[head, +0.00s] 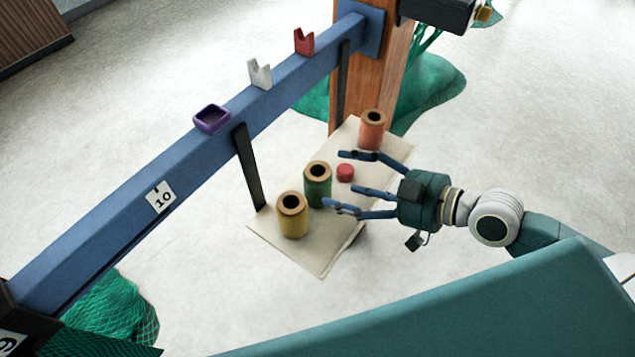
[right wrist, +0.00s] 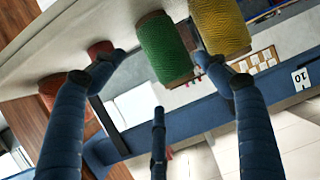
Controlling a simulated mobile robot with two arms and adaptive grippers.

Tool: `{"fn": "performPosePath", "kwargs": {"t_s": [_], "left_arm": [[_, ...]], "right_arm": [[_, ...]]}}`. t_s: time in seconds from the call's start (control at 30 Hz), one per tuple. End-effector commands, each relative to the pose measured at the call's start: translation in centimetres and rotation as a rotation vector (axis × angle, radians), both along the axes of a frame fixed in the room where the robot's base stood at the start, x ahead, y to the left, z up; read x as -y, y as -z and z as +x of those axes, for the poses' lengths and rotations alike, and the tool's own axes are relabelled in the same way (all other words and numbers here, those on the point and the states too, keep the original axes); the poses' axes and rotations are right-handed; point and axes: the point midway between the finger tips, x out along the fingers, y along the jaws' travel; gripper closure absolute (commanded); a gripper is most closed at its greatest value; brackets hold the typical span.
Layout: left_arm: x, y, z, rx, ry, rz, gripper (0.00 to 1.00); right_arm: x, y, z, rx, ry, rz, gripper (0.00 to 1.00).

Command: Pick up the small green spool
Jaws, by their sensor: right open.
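The small green spool (head: 317,185) stands upright on a pale board, between a yellow spool (head: 292,215) and a small red piece (head: 345,172). My right gripper (head: 345,180) is open and empty, its blue fingers spread just to the right of the green spool in the head view. In the right wrist view the green spool (right wrist: 163,48) shows ahead, between the outer fingers and beyond the middle one. The yellow spool (right wrist: 220,25) is beside it there, near the right fingertip. I cannot tell whether any finger touches a spool. My left gripper is not in view.
An orange-red spool (head: 371,130) stands at the far end of the board (head: 322,262). A blue beam (head: 105,235) runs behind the board, carrying a purple tray (head: 211,118), a white notched piece (head: 259,73) and a red one (head: 303,41). A wooden post (head: 368,75) stands behind.

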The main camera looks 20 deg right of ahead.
Motion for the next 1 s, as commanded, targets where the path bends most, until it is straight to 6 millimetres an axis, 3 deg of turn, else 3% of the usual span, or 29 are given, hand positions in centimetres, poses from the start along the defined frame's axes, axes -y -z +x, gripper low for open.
{"fn": "performPosePath", "kwargs": {"t_s": [0.5,0.8,1.0], "left_arm": [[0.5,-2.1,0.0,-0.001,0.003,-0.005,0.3],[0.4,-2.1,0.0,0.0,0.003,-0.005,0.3],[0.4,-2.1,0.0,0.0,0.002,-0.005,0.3]], "right_arm": [[-3.0,2.4,3.0,0.0,0.002,0.005,0.25],[-3.3,2.8,3.2,-0.001,-0.002,0.0,0.25],[-3.3,2.8,3.2,-0.002,-0.001,0.001,0.65]]}}
